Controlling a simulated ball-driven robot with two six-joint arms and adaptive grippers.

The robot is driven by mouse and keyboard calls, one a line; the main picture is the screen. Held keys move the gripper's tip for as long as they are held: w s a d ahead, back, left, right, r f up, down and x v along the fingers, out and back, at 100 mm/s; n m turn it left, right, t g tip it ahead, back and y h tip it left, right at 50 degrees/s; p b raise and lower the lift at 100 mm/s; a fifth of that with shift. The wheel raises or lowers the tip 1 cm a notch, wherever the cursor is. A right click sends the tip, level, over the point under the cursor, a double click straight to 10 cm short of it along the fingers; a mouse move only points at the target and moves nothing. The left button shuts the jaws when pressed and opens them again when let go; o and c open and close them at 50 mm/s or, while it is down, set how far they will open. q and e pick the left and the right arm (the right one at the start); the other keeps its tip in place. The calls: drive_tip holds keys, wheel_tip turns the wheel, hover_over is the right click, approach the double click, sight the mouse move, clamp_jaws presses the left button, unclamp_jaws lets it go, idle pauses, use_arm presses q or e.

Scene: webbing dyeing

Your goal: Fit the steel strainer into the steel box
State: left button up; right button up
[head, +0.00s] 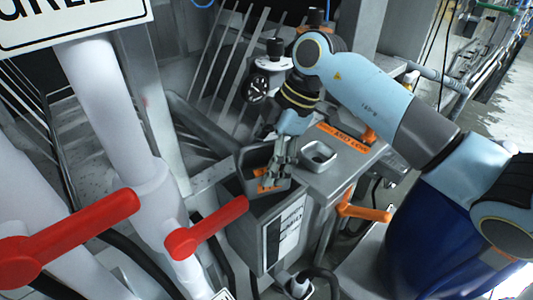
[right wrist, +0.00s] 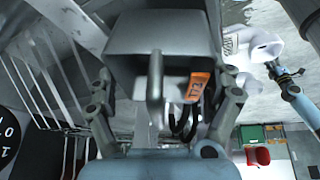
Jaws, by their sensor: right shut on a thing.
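My right gripper (head: 273,178) reaches down from the upper right and is shut on the steel strainer (head: 247,168), a grey, box-shaped vessel. In the right wrist view the strainer (right wrist: 130,45) fills the upper middle, with an upright handle (right wrist: 154,78) and an orange tag between my fingers. In the head view a grey steel box (head: 258,238) with a white label stands directly below the strainer. The strainer and gripper hide part of its top, so I cannot tell whether they touch.
A small square steel container (head: 319,155) sits on the grey bench right of the gripper. Orange handles (head: 364,212) stick out at the bench's right side. White pipes with red levers (head: 207,228) stand at the left. A grey trough (head: 190,125) lies behind.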

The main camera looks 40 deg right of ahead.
drive_tip(key=shift+f, duration=0.55)
drive_tip(key=o, duration=1.5)
drive_tip(key=shift+r, duration=0.1)
drive_tip(key=b+v, duration=0.2)
drive_tip(key=v, duration=1.1)
